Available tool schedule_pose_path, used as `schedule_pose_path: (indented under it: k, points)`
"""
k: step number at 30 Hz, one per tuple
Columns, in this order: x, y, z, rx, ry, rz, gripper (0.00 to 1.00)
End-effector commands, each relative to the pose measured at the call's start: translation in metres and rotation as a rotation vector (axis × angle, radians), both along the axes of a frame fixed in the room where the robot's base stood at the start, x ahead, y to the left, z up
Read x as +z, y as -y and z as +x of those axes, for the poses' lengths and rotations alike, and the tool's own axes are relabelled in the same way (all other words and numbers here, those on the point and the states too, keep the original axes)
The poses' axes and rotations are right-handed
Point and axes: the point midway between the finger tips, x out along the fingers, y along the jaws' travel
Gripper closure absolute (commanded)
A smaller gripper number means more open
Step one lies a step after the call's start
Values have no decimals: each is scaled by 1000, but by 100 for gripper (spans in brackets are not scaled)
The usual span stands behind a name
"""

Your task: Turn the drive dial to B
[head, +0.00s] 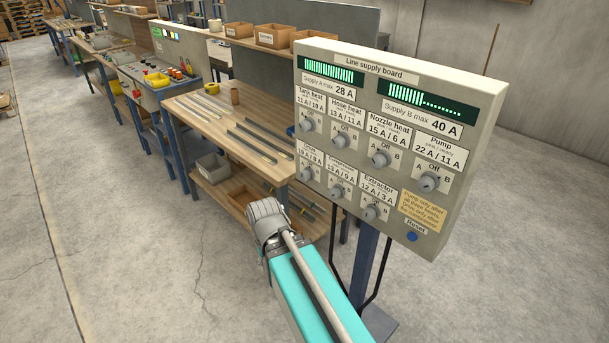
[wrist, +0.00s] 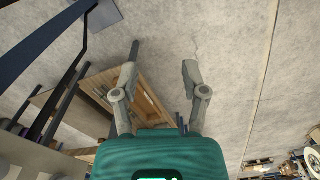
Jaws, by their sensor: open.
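The line supply board (head: 470,91) stands upright at the right in the head view. The drive dial (head: 306,174) is the leftmost grey knob of its lower row, under a small label with "A", "Off" and "B" marks. Its pointer is too small to read for sure. My gripper (wrist: 161,57) shows in the wrist view with its two fingers apart and nothing between them. In the head view my arm is low, left of and below the board; the fingertips cannot be made out there.
Other dials share the board, with the compressor dial (head: 336,192) close beside the drive dial and the tank heat dial (head: 307,126) above it. A blue reset button (head: 412,236) is at lower right. A wooden workbench (head: 205,121) with metal strips stands behind. Floor at right is clear.

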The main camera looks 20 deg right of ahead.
Motion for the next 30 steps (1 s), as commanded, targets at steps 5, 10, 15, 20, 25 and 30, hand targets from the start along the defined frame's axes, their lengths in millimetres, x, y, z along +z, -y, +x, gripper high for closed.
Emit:
schedule_pose_path:
  k: [5,10,15,20,25,30]
  points:
    - [-2,1,2,5,0,-9,13]
    - [-12,3,11,29,-2,-71,12]
    - [-28,20,31,93,-10,-212,12]
    - [-43,47,58,182,-33,-405,12]
    - [-49,76,89,281,-78,-632,12]
    - [-48,97,121,372,-141,-857,12]
